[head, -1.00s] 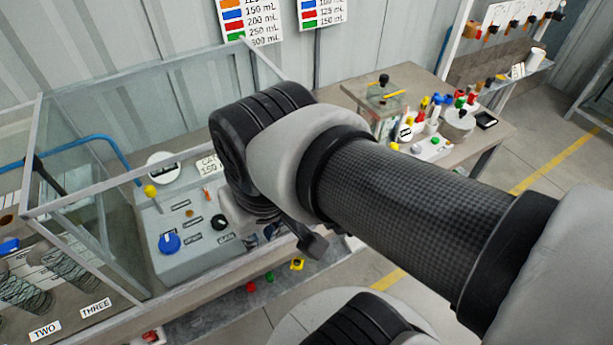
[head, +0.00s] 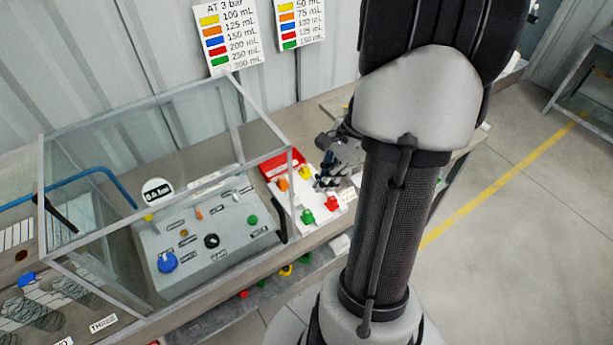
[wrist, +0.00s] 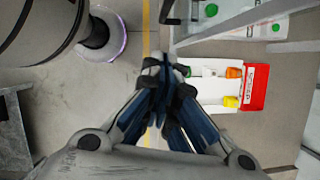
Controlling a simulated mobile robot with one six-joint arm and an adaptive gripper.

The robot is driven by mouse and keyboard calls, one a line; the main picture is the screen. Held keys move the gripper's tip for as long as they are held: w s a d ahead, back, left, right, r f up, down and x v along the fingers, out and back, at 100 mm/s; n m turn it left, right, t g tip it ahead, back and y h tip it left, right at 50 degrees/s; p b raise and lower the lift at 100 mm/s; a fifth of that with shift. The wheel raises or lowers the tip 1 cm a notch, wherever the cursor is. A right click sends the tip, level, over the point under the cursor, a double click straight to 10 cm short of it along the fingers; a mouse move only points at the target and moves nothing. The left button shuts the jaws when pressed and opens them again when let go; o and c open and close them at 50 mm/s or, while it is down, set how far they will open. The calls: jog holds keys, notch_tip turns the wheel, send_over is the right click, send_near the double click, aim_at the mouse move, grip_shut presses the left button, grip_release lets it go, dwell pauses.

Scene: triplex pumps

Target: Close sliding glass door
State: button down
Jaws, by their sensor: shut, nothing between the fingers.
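The glass enclosure (head: 165,185) with a grey metal frame stands on the bench at left in the head view. A grey control panel (head: 195,245) with knobs is inside it. A dark upright handle-like piece (head: 281,226) shows at its right end. I cannot tell which pane is the sliding door or how far it stands open. My gripper (head: 326,182) is just right of the enclosure, above the bench, partly hidden by my arm. In the wrist view my gripper (wrist: 163,72) is shut and empty, apart from the pale frame (wrist: 250,25) at upper right.
A white panel (head: 320,213) with coloured fittings and a red tray (head: 280,163) lie right of the enclosure, close to my gripper. Two label signs (head: 228,35) hang on the wall behind. Open floor (head: 500,250) with a yellow line lies at right.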

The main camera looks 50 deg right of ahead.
jog(key=w+a+f+b, duration=0.1)
jog(key=w+a+f, duration=0.1)
jog(key=a+f, duration=0.4)
jog(key=shift+w+a+f, duration=0.15)
jog(key=shift+w+f, duration=0.2)
jog(key=shift+f, duration=0.5)
